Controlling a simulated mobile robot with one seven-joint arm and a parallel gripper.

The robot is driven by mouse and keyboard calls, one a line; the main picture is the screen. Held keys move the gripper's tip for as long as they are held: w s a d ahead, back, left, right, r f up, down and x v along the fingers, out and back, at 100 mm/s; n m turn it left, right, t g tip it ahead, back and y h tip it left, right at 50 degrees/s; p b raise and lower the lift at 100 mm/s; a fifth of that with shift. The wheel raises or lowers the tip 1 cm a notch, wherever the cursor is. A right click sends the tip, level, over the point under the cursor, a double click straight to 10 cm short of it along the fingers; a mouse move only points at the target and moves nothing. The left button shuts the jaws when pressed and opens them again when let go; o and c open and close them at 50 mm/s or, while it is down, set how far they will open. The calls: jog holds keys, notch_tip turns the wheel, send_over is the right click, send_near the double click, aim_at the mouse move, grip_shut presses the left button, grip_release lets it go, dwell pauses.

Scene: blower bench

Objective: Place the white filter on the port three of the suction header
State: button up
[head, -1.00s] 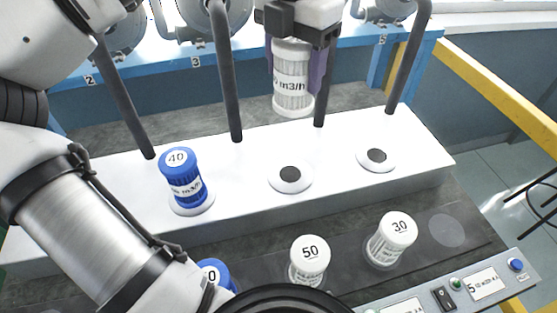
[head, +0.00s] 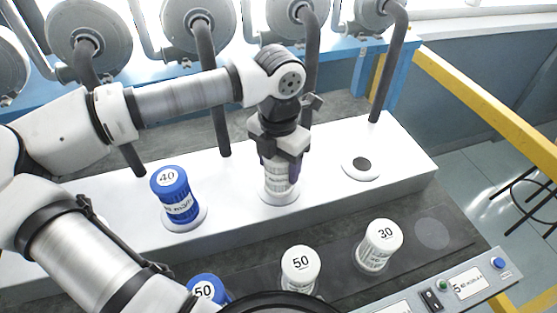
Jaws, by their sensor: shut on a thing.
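My gripper (head: 281,163) is shut on a white filter (head: 279,184), its fingers on either side of the upper part. The filter is upright, and its lower end is at the white ring of a port (head: 279,199) on the white suction header (head: 325,180). The filter hides the port's dark opening; I cannot tell if it is fully seated. To the left, a blue filter marked 40 (head: 176,196) stands on another port. To the right, a port (head: 361,168) is empty, its dark hole showing. No port numbers are readable now.
White filters marked 50 (head: 300,268) and 30 (head: 379,246) and a blue filter marked 50 (head: 208,289) stand on the dark front strip. Grey pipes (head: 390,65) rise behind the ports. A control panel (head: 465,285) lies front right.

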jog(key=shift+f+b, duration=0.3)
jog(key=o, duration=1.1)
jog(key=shift+r, duration=0.1)
jog(key=shift+r+p, duration=0.3)
jog(key=shift+p, duration=0.15)
notch_tip(320, 180, up, 12)
jog(key=shift+f+b, duration=0.15)
jog(key=shift+b, duration=0.85)
